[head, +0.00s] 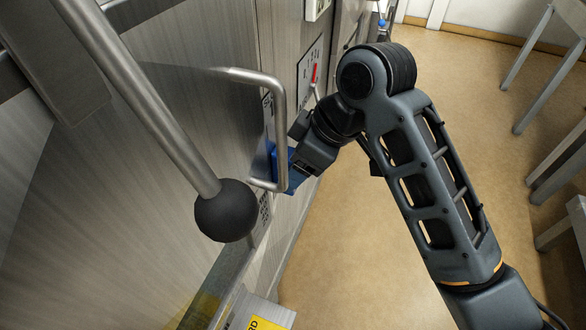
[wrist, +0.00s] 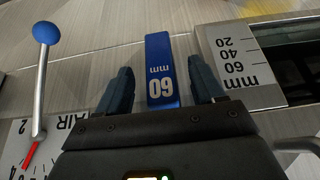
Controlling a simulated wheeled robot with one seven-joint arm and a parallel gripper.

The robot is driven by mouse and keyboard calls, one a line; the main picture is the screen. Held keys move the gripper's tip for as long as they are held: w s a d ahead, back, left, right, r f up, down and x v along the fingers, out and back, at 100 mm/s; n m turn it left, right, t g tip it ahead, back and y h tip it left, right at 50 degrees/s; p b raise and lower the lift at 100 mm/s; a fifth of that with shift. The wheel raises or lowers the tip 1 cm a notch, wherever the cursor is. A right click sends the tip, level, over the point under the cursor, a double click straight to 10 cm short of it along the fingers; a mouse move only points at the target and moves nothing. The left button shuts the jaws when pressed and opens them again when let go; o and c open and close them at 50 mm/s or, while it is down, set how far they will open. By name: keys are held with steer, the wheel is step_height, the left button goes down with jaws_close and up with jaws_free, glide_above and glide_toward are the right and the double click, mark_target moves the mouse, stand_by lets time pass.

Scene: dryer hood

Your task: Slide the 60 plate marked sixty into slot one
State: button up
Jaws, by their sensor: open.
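The blue plate (wrist: 161,75) marked "60 mm" lies against the brushed-metal panel in the wrist view, its marking upside down. My gripper (wrist: 161,70) is open, with one dark finger on each side of the plate and a visible gap to both. In the head view my gripper (head: 290,172) is at the panel behind the bent metal handle, which partly hides it. Blue beside it there (head: 282,160) seems to be the plate. No slot marked one can be made out. A dark opening (wrist: 292,62) shows at the right of the wrist view.
A scale label (wrist: 240,65) reading 20, 40, 60 mm is right of the plate. A blue-knobbed lever (wrist: 42,75) and red pointer are at left. The bent handle (head: 279,110) and black ball-ended lever (head: 225,210) stand out nearby.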

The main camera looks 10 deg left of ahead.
steer(key=v, duration=0.5)
steer(key=shift+r, duration=0.15)
steer(key=shift+d, duration=0.1)
